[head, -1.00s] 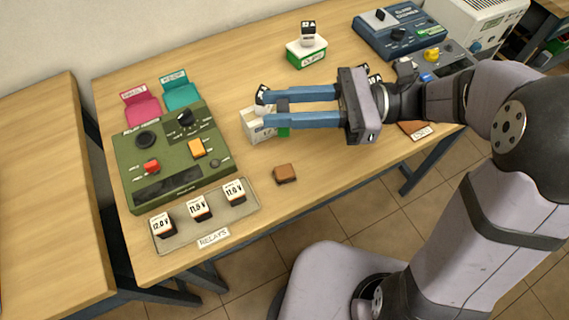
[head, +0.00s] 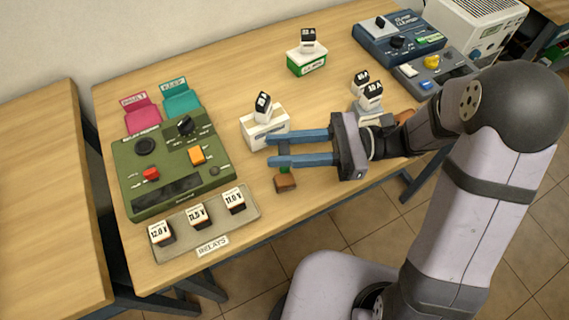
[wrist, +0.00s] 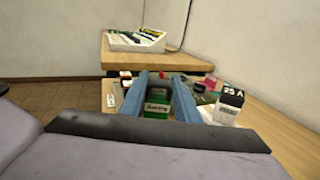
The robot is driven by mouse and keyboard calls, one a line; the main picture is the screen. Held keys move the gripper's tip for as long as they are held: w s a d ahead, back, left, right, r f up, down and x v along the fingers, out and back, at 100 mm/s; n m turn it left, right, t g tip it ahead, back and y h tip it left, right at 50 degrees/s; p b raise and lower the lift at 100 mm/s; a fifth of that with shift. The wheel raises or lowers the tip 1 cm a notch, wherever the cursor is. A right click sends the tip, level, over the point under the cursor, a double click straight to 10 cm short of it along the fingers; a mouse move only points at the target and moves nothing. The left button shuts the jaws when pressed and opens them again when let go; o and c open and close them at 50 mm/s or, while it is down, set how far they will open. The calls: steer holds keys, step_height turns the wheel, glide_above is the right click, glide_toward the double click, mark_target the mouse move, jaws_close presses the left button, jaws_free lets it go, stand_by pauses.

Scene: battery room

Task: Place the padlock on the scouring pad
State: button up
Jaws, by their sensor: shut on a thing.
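The box shows between the fingertips in the wrist view. In the head view, only its green lower part (head: 285,168) shows clearly; the fingers hide the rest. A small brown block (head: 285,184) lies near the front edge, close below the held box in the picture. I cannot tell the gap between them.
A white box (head: 257,139) topped by a black-and-white block stands just behind the fingers. A green relay tester (head: 182,180) and a relay tray (head: 247,230) are left. A green-white box (head: 306,66) stands at the back. Free table lies between.

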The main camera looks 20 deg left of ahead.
steer(key=shift+f, duration=2.7)
steer(key=shift+f+b, duration=0.1)
steer(key=shift+b, duration=0.2)
steer(key=o, duration=1.1)
steer(key=shift+d, duration=0.1)
steer(key=b+v, duration=0.1)
steer(key=v, duration=1.1)
